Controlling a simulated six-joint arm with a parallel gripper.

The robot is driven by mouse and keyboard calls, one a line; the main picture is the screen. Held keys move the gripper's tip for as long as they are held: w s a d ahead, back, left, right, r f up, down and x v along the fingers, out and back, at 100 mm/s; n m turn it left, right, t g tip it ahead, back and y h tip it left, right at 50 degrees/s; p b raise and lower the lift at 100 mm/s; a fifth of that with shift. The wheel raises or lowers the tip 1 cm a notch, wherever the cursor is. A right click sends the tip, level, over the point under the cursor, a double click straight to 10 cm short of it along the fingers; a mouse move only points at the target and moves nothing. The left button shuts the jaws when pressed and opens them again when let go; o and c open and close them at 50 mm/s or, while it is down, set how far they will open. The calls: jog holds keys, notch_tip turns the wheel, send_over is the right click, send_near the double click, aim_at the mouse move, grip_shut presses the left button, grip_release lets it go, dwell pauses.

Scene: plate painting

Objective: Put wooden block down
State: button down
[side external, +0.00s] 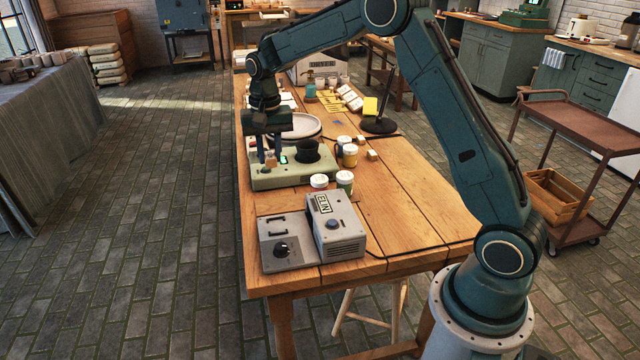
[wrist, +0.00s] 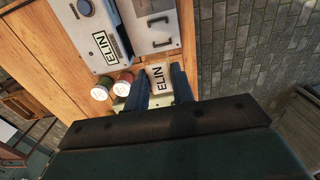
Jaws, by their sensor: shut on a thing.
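My gripper (side external: 268,153) points down over the pale green device (side external: 290,180) on the wooden table. Its fingers are shut on a small wooden block (side external: 271,158), low at the device's left side, beside its lit green display.
A white plate (side external: 300,126) lies behind. A grey ELIN box (side external: 335,228) is in front.

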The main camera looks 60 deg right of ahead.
jog(key=shift+w+d, duration=0.1)
jog(key=shift+w+d, duration=0.35)
jog(key=shift+w, duration=0.1)
send_over(275, 205)
jog(key=a, duration=0.1)
jog(key=f, duration=0.1)
jog(key=shift+d+f, duration=0.2)
jog(key=shift+d, duration=0.35)
jog(key=shift+f, duration=0.1)
notch_tip(275, 205, down, 20)
jog(key=shift+r, duration=0.1)
dwell(0.8)
jog(key=c, duration=1.2)
grip_release()
